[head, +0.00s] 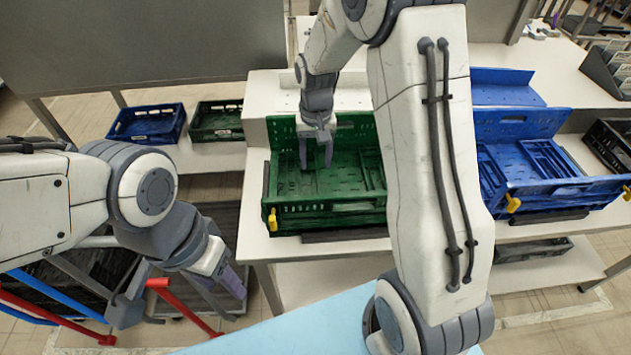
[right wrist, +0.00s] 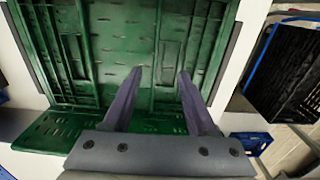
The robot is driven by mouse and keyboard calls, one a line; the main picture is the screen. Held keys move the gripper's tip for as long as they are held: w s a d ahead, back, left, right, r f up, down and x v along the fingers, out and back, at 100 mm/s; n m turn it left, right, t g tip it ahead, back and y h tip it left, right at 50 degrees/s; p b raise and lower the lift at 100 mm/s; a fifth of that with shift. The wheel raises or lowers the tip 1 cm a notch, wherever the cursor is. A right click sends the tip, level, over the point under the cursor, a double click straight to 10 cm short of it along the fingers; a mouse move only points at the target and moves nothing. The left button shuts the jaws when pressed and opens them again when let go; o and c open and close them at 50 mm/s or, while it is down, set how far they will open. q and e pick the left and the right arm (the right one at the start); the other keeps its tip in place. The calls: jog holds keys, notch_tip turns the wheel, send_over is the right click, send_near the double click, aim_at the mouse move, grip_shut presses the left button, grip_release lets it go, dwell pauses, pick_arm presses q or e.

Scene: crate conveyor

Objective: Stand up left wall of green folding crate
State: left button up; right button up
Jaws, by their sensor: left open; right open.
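The green folding crate (head: 325,218) sits on the white table, its back and front walls standing. Its left wall (head: 287,181) lies folded flat inside, and it seems to show as the slatted panel (right wrist: 199,45) on the right in the right wrist view. My right gripper (head: 316,164) is open and empty over the left part of the crate, fingers pointing down; it also shows in the right wrist view (right wrist: 162,76). Whether the fingertips touch the panel I cannot tell. My left gripper (head: 228,296) is open and empty, left of the table and apart from the crate.
A blue folding crate (head: 565,190) stands to the right. Small blue (head: 146,124) and green (head: 217,121) crates are on a shelf at the back left. Yellow clips (head: 272,219) are on the front of the crate. My right arm hides the green crate's right side.

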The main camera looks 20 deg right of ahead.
aim_at(316, 190)
notch_tip(316, 190, down, 10)
jog(key=shift+f+p, duration=0.15)
jog(key=shift+p, duration=0.15)
grip_shut()
dwell(1.5)
